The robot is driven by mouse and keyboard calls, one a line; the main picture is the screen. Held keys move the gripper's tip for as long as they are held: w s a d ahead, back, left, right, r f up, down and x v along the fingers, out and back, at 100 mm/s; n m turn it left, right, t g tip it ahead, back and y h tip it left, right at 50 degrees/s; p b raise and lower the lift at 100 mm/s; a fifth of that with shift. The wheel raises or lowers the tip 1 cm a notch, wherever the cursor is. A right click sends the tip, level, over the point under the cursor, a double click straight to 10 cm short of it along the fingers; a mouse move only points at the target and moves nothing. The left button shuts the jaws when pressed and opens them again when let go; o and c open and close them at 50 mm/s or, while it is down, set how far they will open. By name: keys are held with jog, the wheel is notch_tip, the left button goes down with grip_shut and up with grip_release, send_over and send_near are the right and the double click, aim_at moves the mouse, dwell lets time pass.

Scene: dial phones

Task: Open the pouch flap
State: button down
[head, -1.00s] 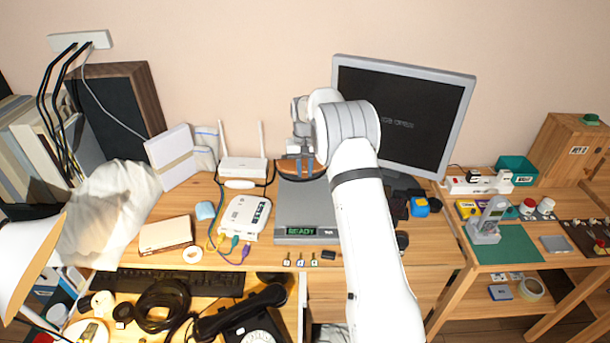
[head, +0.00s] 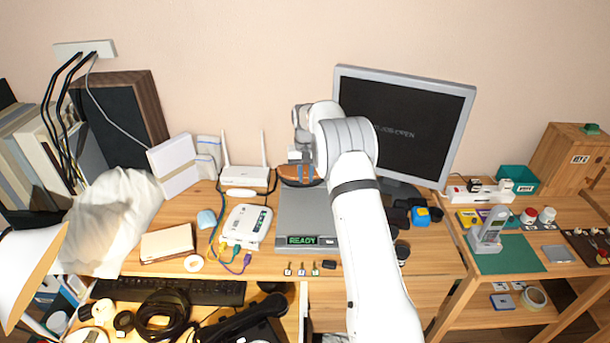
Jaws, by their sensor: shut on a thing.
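A brown rounded piece with a dark edge (head: 287,172), which looks like the pouch flap, shows at the back of the grey box marked READY. My gripper (head: 306,182) points down in front of it, with its fingers close together on it. The fingertips and the exact grip are small and hard to make out. The rest of the pouch cannot be told apart; my white arm covers the area to the right.
The grey READY box (head: 303,210) lies under my gripper. A white router (head: 245,176) with two antennas stands close on the left, and a monitor (head: 405,125) behind on the right. A white cabled box (head: 246,226) sits front left.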

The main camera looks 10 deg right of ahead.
dwell(0.4)
jog(key=c, duration=1.3)
grip_release()
jog(key=shift+r, duration=0.1)
notch_tip(320, 180, up, 8)
jog(key=shift+f+b, duration=0.15)
jog(key=shift+b, duration=0.45)
